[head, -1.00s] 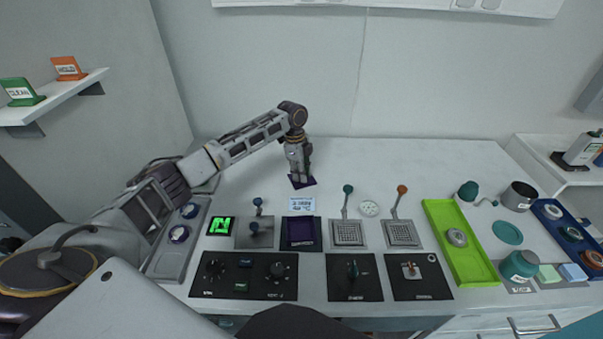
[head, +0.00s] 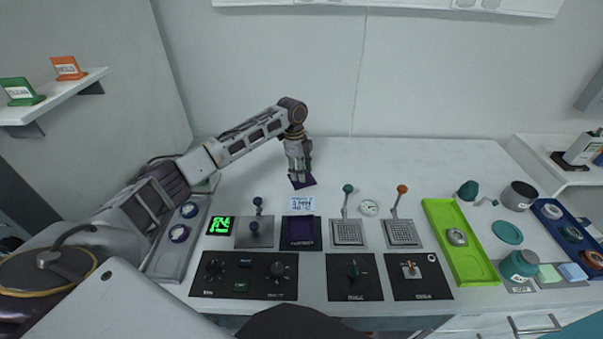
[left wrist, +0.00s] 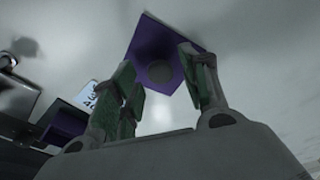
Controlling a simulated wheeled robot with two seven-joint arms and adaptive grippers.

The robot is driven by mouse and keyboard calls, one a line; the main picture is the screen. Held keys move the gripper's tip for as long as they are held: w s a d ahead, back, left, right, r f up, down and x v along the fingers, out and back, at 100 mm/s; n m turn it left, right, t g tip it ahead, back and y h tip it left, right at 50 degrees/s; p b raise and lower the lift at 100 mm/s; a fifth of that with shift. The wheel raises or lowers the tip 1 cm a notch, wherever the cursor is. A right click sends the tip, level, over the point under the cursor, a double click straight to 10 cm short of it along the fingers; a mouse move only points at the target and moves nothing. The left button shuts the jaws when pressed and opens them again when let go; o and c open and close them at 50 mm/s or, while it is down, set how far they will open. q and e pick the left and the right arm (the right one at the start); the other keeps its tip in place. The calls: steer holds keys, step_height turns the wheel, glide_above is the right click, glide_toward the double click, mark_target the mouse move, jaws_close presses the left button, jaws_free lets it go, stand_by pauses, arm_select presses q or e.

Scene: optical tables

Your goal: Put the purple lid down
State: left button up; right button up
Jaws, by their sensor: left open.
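The purple lid (head: 306,183) appears to lie flat on the white table, towards the back and directly below my left gripper (head: 300,178). The purple box (head: 301,232) stands open nearer the front and also shows in the left wrist view (left wrist: 64,122). My right gripper is not in view.
A small white label display (head: 301,204) stands between lid and box. Two levers, one green (head: 347,190) and one orange (head: 402,190), stand right of the box. A green tray (head: 470,262) lies further right. The table behind the levers is clear.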

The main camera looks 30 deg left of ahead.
arm_select(q)
step_height(320, 180, up, 11)
steer(key=a, duration=0.1)
steer(key=shift+a, duration=0.25)
steer(key=shift+f, duration=0.15)
stand_by(0.8)
